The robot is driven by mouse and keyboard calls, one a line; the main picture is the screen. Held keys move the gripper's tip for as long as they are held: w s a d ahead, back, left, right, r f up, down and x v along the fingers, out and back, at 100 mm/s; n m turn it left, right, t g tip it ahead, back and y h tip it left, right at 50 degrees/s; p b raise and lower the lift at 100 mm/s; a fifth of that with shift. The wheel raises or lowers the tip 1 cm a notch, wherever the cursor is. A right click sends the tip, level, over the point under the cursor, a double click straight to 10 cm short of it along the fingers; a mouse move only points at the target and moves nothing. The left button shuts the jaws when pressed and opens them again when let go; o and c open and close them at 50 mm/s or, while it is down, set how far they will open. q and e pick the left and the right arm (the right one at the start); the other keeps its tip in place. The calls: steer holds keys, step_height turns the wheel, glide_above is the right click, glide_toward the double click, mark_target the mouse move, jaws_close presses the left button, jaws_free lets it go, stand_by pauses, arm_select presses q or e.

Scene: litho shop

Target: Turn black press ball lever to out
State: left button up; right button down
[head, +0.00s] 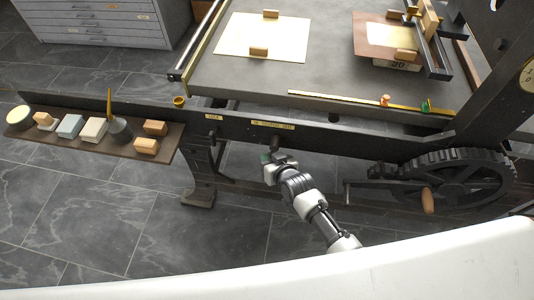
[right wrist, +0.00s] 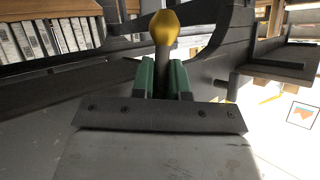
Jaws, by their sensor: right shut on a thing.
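The press ball lever shows in the right wrist view as a dark rod (right wrist: 162,58) with a rounded, brass-coloured end (right wrist: 164,28). In the head view only a small dark part of the lever (head: 276,142) shows, below a brass label plate (head: 273,124) on the press's side beam. The plate's lettering is too small to read surely. My right gripper (head: 272,158) is at the lever below the beam. Its green fingers (right wrist: 163,78) are shut on the rod from both sides, below the rounded end. My left gripper is in neither view.
A shelf (head: 160,150) with several small blocks and tools is at the left. A large black gear wheel (head: 465,178) and a crank with a wooden handle (head: 428,201) stand to the right. The press bed (head: 340,75) lies above the beam. Tiled floor is open at lower left.

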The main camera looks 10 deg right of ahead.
steer(key=shift+d+r+p, duration=0.1)
steer(key=shift+d+p, duration=0.05)
steer(key=shift+p, duration=0.4)
arm_select(q)
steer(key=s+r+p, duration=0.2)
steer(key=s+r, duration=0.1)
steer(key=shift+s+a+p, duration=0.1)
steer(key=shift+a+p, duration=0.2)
steer(key=shift+p, duration=0.1)
arm_select(e)
steer(key=shift+s+d+n+g+h, duration=0.2)
steer(key=shift+d+n+g+h, duration=0.3)
steer(key=shift+n+g+h, duration=0.15)
steer(key=shift+f, duration=0.2)
steer(key=c, duration=1.1)
jaws_free()
arm_select(q)
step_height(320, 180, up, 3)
steer(key=p, duration=0.2)
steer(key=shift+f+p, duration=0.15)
steer(key=shift+p, duration=0.2)
arm_select(e)
steer(key=v, duration=1.1)
steer(key=shift+a, duration=0.1)
